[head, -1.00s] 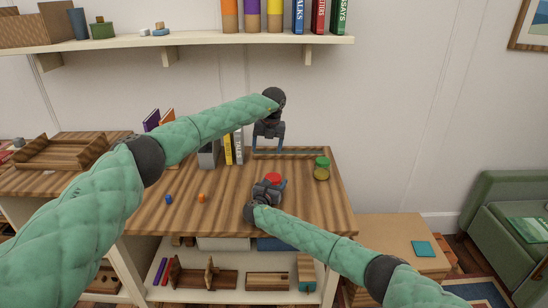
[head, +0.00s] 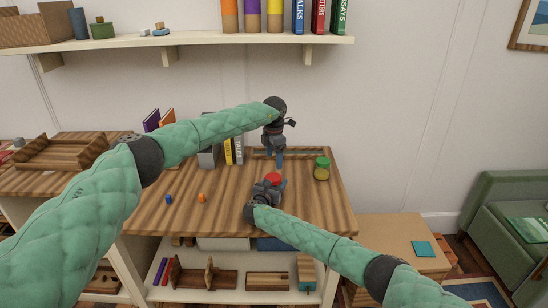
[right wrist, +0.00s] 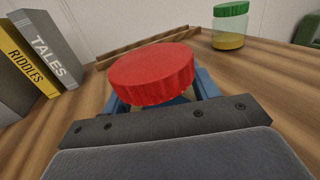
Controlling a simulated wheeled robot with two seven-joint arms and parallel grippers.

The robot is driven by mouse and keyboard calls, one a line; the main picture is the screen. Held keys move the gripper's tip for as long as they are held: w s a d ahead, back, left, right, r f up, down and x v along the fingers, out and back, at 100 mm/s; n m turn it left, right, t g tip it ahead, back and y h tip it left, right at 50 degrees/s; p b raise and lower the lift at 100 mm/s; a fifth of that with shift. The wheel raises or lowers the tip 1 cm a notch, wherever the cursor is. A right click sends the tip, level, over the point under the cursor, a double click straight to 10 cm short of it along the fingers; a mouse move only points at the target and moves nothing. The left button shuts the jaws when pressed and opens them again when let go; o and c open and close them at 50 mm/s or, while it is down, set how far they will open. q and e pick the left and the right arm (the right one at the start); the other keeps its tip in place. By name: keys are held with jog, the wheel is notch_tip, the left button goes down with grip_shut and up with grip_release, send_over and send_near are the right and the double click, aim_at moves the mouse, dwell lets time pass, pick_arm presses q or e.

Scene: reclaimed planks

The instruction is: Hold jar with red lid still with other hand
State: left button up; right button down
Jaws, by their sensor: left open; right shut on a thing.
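The jar with the red lid (head: 273,178) stands on the wooden desktop. My right gripper (head: 270,185) is shut on it from the near side. In the right wrist view the red lid (right wrist: 152,75) fills the middle, with blue fingers on both sides below it; the jar's body is mostly hidden. My left gripper (head: 280,158) points down behind and above the jar. It is open and empty, apart from the lid.
A jar with a green lid (head: 321,169) stands to the right, also in the right wrist view (right wrist: 230,26). A shallow wooden tray (head: 310,153) lies at the back. Books (head: 233,150) stand at back left. Small blue (head: 168,198) and orange (head: 201,198) objects lie left.

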aim_at(274, 177)
pick_arm(q)
jog(key=shift+f, duration=4)
jog(key=c, duration=1)
jog(key=n, duration=0.4)
jog(key=shift+d, duration=0.1)
jog(key=n, duration=0.5)
jog(key=shift+r, duration=0.3)
pick_arm(e)
jog(key=shift+a, duration=0.1)
pick_arm(q)
jog(key=shift+r, duration=0.5)
